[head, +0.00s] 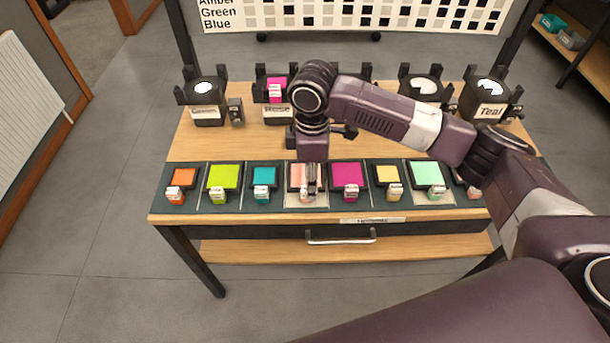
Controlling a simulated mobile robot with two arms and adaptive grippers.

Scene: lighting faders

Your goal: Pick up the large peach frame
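A peach frame (295,178) with a dark border and a small pale tag stands in the middle of the row on the dark strip at the table's front. My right arm reaches in from the right, and my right gripper (309,186) points down right over this frame, hiding part of it. I cannot tell whether its fingers are open or closed on the frame or tag. Another peach piece (473,187) at the row's right end is mostly hidden by my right arm, so its size is unclear. My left gripper is not in view.
Magenta (348,174) and teal (264,176) frames flank the peach one closely. Orange, lime, yellow and mint frames share the row. Black holders, including one labelled Teal (489,97), stand along the table's back. The wooden strip (215,140) between is mostly clear.

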